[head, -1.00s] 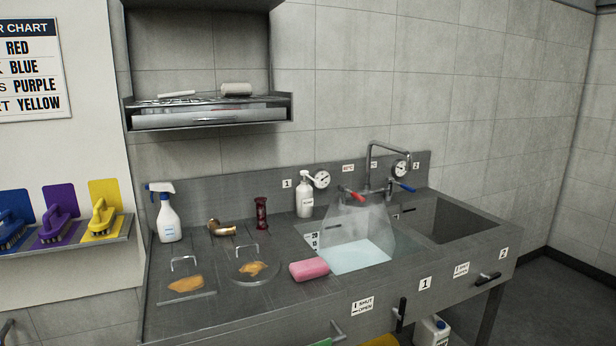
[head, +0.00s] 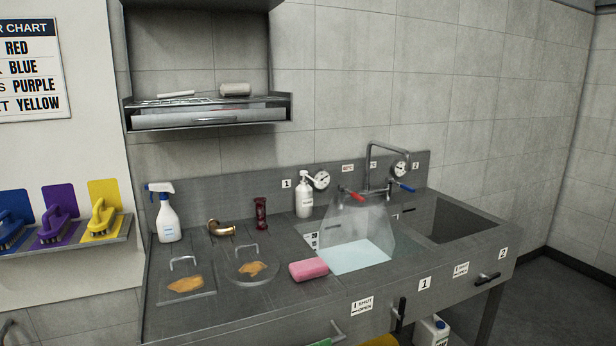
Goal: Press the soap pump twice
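The soap pump (head: 304,199) is a white bottle with a white pump head. It stands upright at the back of the grey sink counter, left of the first basin and just in front of a round gauge. Its pump head looks raised. Neither of my grippers shows in the head view.
A white spray bottle (head: 168,215), a copper elbow (head: 221,228), a dark red part (head: 261,213) and a pink sponge (head: 309,269) are on the counter (head: 230,305). Two handled plates with brown stains lie in front. A tap (head: 390,152) rises behind the basins.

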